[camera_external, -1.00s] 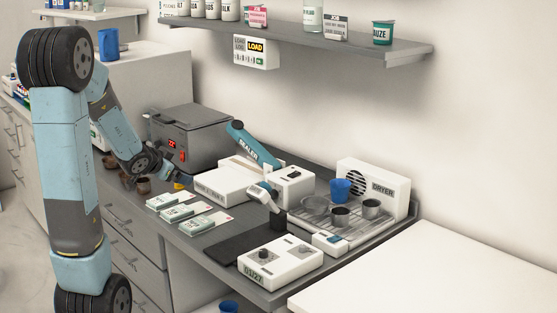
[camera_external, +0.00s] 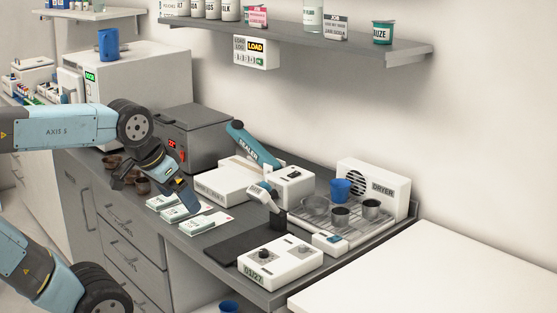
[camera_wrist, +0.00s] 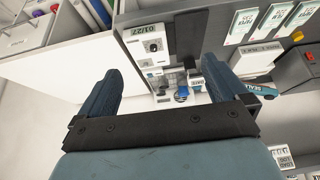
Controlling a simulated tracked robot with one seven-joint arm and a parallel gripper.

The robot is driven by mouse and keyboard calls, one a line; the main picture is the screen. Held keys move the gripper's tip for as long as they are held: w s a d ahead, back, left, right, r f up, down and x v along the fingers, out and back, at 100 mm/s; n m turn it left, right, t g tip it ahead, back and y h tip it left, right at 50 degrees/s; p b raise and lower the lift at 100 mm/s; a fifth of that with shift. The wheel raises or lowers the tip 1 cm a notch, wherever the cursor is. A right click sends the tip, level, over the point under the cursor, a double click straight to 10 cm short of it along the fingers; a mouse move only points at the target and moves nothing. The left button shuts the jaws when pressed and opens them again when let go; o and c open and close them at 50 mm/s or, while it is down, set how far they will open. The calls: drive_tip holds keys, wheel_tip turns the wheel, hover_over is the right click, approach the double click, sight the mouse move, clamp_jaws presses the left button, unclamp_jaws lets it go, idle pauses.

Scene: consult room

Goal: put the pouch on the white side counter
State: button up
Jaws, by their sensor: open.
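Several flat white pouches with green labels lie in a row on the grey counter; the nearest pouch (camera_external: 199,225) is beside the dark mat, and pouches also show at the top right of the wrist view (camera_wrist: 243,22). My gripper (camera_external: 188,204) is over the row in the external view, partly covering the pouches. In the wrist view its two fingers (camera_wrist: 162,70) are wide apart with nothing between them. Which pouch is meant, I cannot tell. The white side counter (camera_external: 440,270) is at the lower right and its visible top is bare; it shows at the left of the wrist view (camera_wrist: 70,68).
A shelf (camera_external: 390,55) hangs above. The dark mat (camera_external: 232,247) is clear.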

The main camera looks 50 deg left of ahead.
drive_tip(key=shift+s+d, duration=0.2)
drive_tip(key=shift+d, duration=0.05)
